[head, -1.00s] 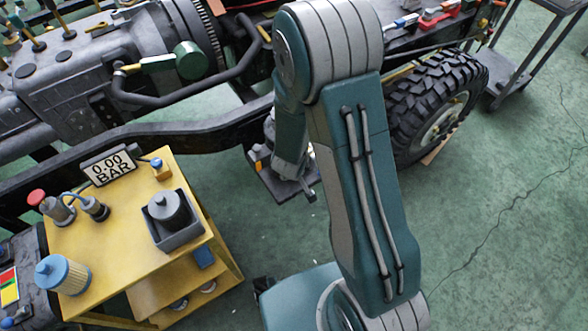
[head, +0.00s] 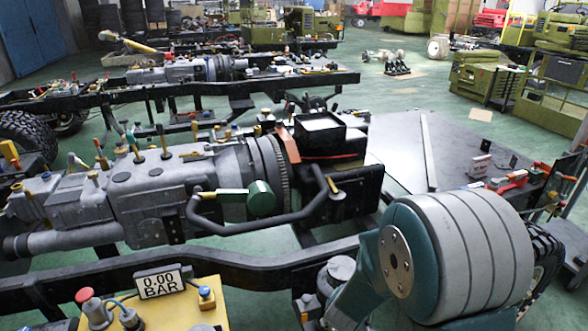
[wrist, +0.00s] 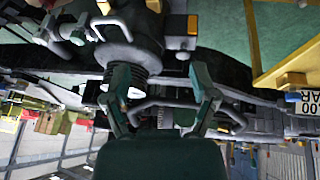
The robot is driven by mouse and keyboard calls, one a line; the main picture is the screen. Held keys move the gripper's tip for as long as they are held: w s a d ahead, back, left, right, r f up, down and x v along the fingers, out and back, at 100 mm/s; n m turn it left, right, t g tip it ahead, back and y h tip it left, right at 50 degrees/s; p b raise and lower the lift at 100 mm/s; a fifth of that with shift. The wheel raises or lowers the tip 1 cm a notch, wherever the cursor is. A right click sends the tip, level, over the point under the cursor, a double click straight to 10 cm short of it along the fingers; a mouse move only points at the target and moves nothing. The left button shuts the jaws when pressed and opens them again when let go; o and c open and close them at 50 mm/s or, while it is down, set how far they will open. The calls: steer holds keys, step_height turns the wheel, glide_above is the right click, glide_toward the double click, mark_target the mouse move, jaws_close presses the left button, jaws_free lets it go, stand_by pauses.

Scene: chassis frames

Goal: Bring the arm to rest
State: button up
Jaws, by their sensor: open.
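My gripper (wrist: 160,78) shows in the wrist view with its two dark green fingers spread apart and nothing between them. Behind the fingers are dark chassis parts and a round ribbed part; I cannot tell the distance to them. In the head view my arm fills the lower right, with its grey-banded elbow (head: 465,255) in front of the near chassis rail. The gripper itself is hidden or out of the picture there.
A chassis frame with a grey gearbox (head: 140,195) lies across the head view. A tyre (head: 543,265) is behind my elbow. Red tools (head: 505,182) lie at the right.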

step_height(320, 180, up, 10)
steer(key=s+a+y, duration=0.1)
steer(key=a+y, duration=0.1)
steer(key=s+d+r+m, duration=0.1)
steer(key=s+d+r, duration=0.2)
steer(key=s+r, duration=0.5)
steer(key=s+d+r+m+h, duration=0.1)
steer(key=s+d+r+m, duration=0.1)
steer(key=s+r, duration=0.6)
steer(key=shift+s+d+r+h, duration=0.3)
steer(key=shift+s+d+r, duration=0.15)
steer(key=shift+s, duration=0.3)
